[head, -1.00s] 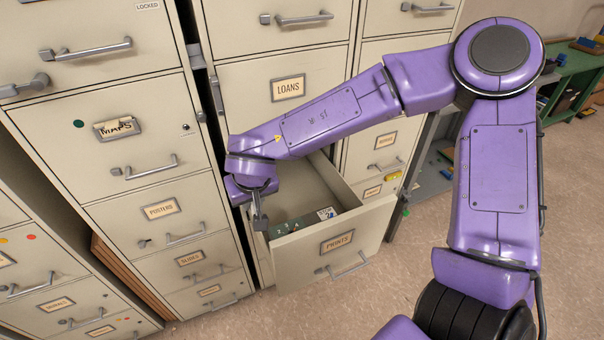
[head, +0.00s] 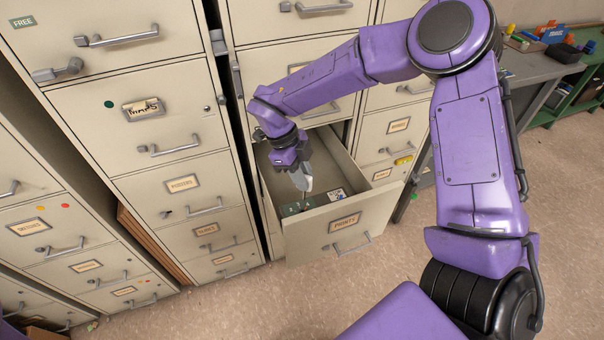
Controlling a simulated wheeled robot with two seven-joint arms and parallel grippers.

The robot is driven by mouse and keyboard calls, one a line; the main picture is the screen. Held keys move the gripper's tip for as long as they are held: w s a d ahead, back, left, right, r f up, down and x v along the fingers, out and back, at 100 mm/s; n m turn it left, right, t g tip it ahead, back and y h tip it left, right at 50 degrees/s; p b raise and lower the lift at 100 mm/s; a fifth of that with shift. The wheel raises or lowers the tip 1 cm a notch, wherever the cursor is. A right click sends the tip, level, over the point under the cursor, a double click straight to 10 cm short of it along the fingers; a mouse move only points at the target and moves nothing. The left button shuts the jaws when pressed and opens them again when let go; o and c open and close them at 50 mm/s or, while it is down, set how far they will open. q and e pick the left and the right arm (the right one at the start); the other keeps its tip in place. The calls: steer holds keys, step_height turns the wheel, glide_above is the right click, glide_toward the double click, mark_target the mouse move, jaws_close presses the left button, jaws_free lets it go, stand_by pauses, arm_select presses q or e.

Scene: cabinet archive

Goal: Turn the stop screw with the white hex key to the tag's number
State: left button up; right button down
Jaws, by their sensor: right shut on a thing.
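My right gripper (head: 303,182) points down inside the open drawer labelled PRINTS (head: 375,222). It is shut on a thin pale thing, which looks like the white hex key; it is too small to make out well. Just below the fingertips, near the drawer's front, lies a dark green part (head: 290,210) with pale marks. I cannot make out the stop screw or read the tag's number, nor tell whether the key touches anything. My left gripper is out of view.
The drawer sticks out from a row of beige cabinets, with the closed MAPS drawer (head: 130,130) to the left. A yellow thing (head: 403,160) is at the cabinet's right edge. A grey bench (head: 535,68) stands at the right. The speckled floor (head: 240,310) in front is clear.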

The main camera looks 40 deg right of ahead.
steer(key=shift+f+b, duration=2.05)
steer(key=shift+f, duration=0.3)
steer(key=shift+w, duration=0.1)
steer(key=shift+r, duration=0.1)
steer(key=shift+a+p, duration=0.1)
steer(key=shift+p, duration=0.3)
steer(key=shift+p, duration=0.4)
